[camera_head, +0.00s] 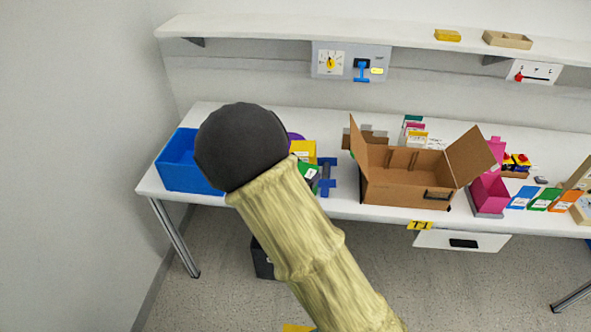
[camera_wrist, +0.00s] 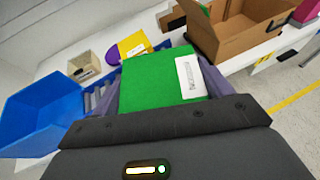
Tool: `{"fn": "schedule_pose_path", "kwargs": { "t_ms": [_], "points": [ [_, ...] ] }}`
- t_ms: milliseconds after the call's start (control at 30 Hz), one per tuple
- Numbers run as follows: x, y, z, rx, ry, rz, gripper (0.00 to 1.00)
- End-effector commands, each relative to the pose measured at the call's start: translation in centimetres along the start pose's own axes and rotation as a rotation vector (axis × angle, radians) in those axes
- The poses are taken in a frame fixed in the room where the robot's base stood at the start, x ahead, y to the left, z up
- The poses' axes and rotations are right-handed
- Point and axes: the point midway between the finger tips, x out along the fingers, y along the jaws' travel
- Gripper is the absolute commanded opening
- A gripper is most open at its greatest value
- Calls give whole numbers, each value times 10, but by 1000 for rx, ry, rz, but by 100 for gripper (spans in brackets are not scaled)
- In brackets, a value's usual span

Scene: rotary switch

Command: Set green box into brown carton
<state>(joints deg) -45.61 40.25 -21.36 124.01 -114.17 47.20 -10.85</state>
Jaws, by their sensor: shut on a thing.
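The green box (camera_wrist: 160,78) with a white label fills the middle of the wrist view, between the two fingers of my gripper (camera_wrist: 157,92), which is shut on it. In the head view only a corner of the green box (camera_head: 309,173) shows past my arm, which hides my gripper. A blue slotted rack (camera_head: 328,176) is beside and below the box; whether they touch I cannot tell. The brown carton (camera_head: 405,190) stands on the table to the right with its flaps open. It also shows in the wrist view (camera_wrist: 235,42) at the upper right, apart from the box.
A blue bin (camera_head: 178,165) stands at the table's left end. A yellow box (camera_head: 303,150) is just behind the rack. A magenta holder (camera_head: 490,192) is right of the carton. The carton's raised side flaps (camera_head: 471,155) stick outward. A shelf (camera_head: 390,38) runs above the table.

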Motion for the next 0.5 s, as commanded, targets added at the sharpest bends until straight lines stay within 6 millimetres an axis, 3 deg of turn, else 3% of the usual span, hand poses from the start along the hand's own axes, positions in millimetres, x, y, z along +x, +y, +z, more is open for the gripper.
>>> {"fn": "schedule_pose_path", "kwargs": {
  "t_ms": [367,500],
  "points": [
    [38,-24,-53,-17,2,24,43],
    [54,-37,-85,-39,4,67,43]
  ]
}}
